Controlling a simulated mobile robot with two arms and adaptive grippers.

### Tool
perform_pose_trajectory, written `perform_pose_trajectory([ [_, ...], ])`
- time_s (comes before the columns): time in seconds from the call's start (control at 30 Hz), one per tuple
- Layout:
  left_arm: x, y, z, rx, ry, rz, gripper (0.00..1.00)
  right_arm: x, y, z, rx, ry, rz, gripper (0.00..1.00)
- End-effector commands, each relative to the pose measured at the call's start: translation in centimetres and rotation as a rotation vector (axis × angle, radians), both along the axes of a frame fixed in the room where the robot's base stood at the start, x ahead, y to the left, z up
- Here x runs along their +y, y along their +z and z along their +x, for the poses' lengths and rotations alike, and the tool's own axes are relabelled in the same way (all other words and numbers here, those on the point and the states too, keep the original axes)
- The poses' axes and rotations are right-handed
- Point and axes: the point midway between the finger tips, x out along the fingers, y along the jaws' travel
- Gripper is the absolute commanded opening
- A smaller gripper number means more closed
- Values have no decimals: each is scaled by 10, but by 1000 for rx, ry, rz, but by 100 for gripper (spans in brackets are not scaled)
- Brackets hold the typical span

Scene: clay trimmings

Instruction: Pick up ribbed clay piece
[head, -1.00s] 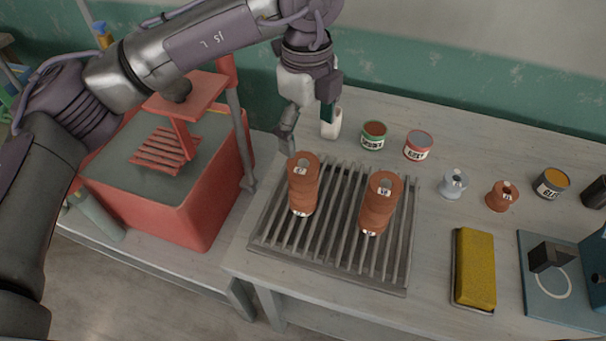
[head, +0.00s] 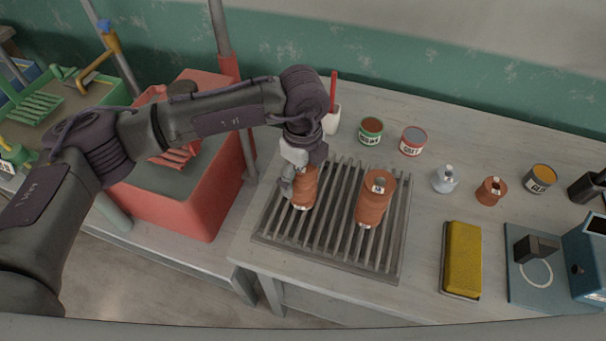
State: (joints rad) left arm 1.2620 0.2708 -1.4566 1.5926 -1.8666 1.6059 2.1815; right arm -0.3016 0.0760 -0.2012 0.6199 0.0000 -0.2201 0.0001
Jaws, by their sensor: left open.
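The left clay piece (head: 304,190) is partly covered by my left gripper. The right clay piece (head: 372,205) shows fully, with a pale tag on its top. My left gripper (head: 292,183) is open and low at the left clay piece, with one finger visible along its left side. The other finger is hidden, so I cannot tell whether the fingers touch the clay. My right gripper is out of view.
A red bin (head: 205,205) stands left of the rack. Behind the rack are a white cup (head: 331,121), a green-banded can (head: 370,131) and a red-banded can (head: 412,141). A yellow sponge block (head: 463,258) lies to the right, with bare table between it and the rack.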

Motion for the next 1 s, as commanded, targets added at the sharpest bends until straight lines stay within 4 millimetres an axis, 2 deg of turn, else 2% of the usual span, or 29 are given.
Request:
perform_pose_trajectory([
  [0.27, 0, -4, 0, -1, -1, -1, 91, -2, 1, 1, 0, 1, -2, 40],
  [0.77, 0, -4, 0, -1, 0, -1, 8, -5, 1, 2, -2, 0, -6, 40],
  [0.8, -1, -3, 1, -2, -1, -2, 5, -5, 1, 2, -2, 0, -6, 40],
  [1.0, -1, -2, 1, -2, -1, -2, 4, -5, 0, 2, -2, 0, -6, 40],
])
